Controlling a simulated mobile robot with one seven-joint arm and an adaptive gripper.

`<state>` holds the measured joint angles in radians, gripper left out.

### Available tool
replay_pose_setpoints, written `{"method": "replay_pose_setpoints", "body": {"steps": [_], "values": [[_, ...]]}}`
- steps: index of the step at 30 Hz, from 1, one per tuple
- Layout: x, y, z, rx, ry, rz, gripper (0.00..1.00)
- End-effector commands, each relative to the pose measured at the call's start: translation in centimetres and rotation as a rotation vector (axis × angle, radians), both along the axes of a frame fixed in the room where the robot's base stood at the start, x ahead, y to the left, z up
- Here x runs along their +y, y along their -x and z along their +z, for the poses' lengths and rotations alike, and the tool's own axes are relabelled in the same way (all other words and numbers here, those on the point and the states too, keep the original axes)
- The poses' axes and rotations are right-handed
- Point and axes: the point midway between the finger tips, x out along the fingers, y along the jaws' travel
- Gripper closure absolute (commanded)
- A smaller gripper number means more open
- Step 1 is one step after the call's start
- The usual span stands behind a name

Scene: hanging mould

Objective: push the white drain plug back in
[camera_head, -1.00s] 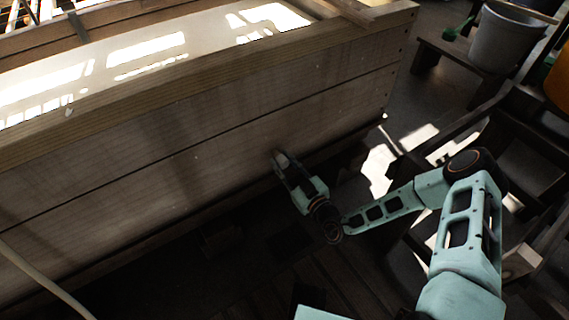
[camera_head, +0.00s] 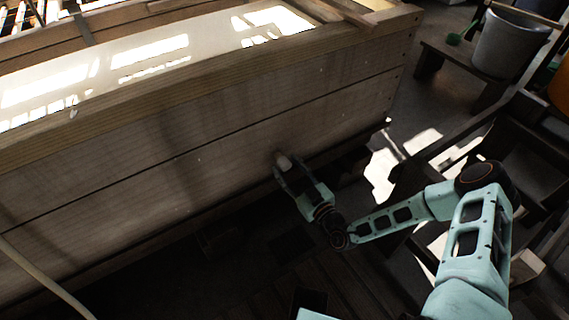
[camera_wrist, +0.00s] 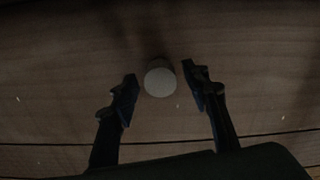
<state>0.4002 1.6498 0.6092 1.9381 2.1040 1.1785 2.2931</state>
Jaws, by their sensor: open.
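The white drain plug (camera_wrist: 159,81) is a pale round knob on the lower board of the wooden vat wall (camera_wrist: 60,60). It sticks out a little, its round end facing the wrist camera. My gripper (camera_wrist: 160,82) is open, one finger on each side of the plug, with a gap on both sides in the wrist view. In the head view the plug (camera_head: 283,162) shows at the tips of my gripper (camera_head: 284,168), low on the vat's long side (camera_head: 200,170). I cannot tell how far the tips stand from the wall.
A grey bucket (camera_head: 508,42) stands on a low bench at the upper right. Dark wooden steps or racks (camera_head: 465,150) lie right of my arm. A pale hose (camera_head: 45,275) runs at the lower left. The floor under the vat is dark.

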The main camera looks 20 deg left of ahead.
Motion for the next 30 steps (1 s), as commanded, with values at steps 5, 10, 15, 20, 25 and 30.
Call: {"method": "replay_pose_setpoints", "body": {"steps": [5, 10, 15, 20, 25, 30], "values": [[-3.1, 2.5, 0.0, 0.003, -0.001, -0.004, 0.57], [-5.6, 4.7, 0.0, 0.001, 0.0, -0.002, 0.57], [-7.0, 5.9, 0.0, 0.0, 0.0, -0.002, 0.57], [-7.4, 6.4, 0.1, -0.001, -0.001, 0.0, 0.57], [-7.4, 6.3, 0.1, -0.001, 0.0, 0.0, 0.57], [-7.4, 6.3, 0.0, -0.001, 0.0, 0.0, 0.57]]}}
